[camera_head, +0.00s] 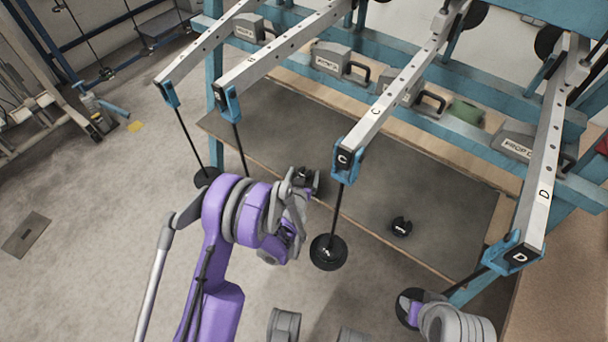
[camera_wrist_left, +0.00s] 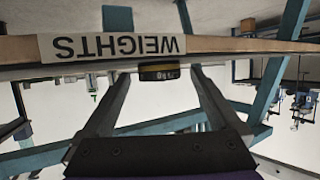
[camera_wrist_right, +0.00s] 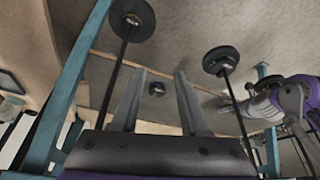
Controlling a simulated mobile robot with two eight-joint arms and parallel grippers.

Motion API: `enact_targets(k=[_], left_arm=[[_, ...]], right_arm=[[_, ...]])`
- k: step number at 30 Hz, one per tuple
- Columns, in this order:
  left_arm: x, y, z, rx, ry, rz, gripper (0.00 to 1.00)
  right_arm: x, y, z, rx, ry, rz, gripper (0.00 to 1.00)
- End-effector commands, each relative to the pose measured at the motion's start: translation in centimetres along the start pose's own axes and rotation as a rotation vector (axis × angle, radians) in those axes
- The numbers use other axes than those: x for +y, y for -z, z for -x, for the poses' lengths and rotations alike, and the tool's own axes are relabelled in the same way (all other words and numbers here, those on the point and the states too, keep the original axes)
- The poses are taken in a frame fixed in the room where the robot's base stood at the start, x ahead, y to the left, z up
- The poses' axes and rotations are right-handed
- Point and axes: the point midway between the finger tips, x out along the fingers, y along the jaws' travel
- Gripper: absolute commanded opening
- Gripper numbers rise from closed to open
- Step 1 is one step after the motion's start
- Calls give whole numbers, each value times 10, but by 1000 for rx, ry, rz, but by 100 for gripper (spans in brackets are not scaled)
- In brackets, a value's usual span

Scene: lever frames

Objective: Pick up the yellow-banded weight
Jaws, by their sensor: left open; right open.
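The yellow-banded weight (camera_wrist_left: 159,70) is a small dark block with a yellow stripe, at the edge of the shelf marked WEIGHTS in the left wrist view, which is upside down. It appears between the tips of my open left gripper (camera_wrist_left: 157,82); I cannot tell whether the fingers touch it. In the head view my left gripper (camera_head: 297,190) is at the shelf's front edge beside a dark weight (camera_head: 308,179), whose band does not show clearly. My right gripper (camera_wrist_right: 159,76) is open and empty; another small dark weight (camera_wrist_right: 156,89) shows beyond its fingers.
Grey levers, including C (camera_head: 385,100) and D (camera_head: 545,190), reach forward from the blue frame. Black discs hang on rods, one right of my left gripper (camera_head: 328,252). A second small weight (camera_head: 401,227) sits on the dark shelf (camera_head: 450,200). The floor at left is mostly clear.

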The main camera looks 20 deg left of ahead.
Motion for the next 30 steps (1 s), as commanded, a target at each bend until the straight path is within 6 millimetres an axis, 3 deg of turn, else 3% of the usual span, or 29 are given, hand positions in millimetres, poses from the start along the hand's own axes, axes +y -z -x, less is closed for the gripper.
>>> enact_targets(k=[6,18,21,30], left_arm=[[0,1,0,0,0,0,92],[0,0,0,0,0,-1,20],[0,1,0,0,0,-1,6],[0,10,4,1,-1,-1,6]], right_arm=[[0,0,0,0,0,0,45],[0,0,0,0,0,0,45],[0,0,0,0,0,0,45],[0,1,4,1,0,0,45]])
